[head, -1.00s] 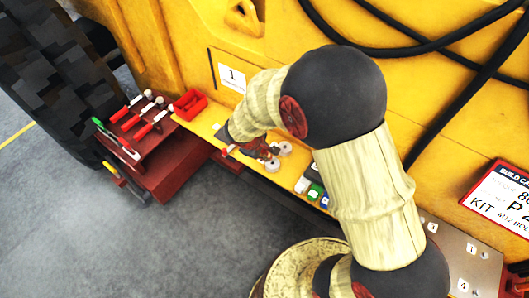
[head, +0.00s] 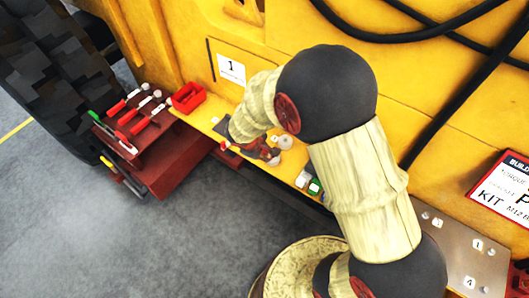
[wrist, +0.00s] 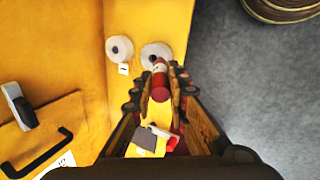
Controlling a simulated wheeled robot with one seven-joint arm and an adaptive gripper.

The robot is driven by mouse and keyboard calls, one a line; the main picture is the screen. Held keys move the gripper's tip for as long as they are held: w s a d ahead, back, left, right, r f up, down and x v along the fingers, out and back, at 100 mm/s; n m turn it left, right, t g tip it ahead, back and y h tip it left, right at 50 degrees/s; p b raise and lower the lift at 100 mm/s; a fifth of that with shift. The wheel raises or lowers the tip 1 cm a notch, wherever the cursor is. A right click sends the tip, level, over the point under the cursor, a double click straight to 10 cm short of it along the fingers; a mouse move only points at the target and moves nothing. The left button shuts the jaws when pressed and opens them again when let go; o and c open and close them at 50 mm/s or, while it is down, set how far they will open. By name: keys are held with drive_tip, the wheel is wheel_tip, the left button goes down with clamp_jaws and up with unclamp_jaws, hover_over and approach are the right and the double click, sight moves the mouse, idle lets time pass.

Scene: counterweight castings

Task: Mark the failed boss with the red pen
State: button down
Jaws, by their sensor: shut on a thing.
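My gripper (wrist: 160,88) is shut on the red pen (wrist: 161,92), which also shows a pale band near its far end. Two round pale bosses stand on the yellow ledge: one (wrist: 119,48) is clear of the gripper, the other (wrist: 155,53) is right by the pen's end and partly hidden by it. I cannot tell whether the pen touches it. A small white number tag (wrist: 123,69) lies by the clear boss. In the head view my gripper (head: 262,152) is low over the ledge, and one boss (head: 285,142) shows beside it.
A red bin (head: 188,98) sits on the ledge to the left. A dark red tray (head: 135,135) holds several tools. Small grey and green blocks (head: 314,187) lie right of the gripper. A metal plate (head: 440,238) with number tags is farther right. Hoses (head: 450,95) hang above.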

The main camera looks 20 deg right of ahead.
drive_tip(key=shift+f+b, duration=0.55)
drive_tip(key=shift+b, duration=0.15)
idle(1.2)
drive_tip(key=shift+w+a+f+b, duration=0.1)
drive_tip(key=shift+w+a+b, duration=0.35)
drive_tip(key=shift+b, duration=0.25)
idle(2.0)
drive_tip(key=shift+w, duration=0.1)
idle(0.3)
wheel_tip(320, 180, up, 6)
drive_tip(key=p, duration=0.4)
idle(0.6)
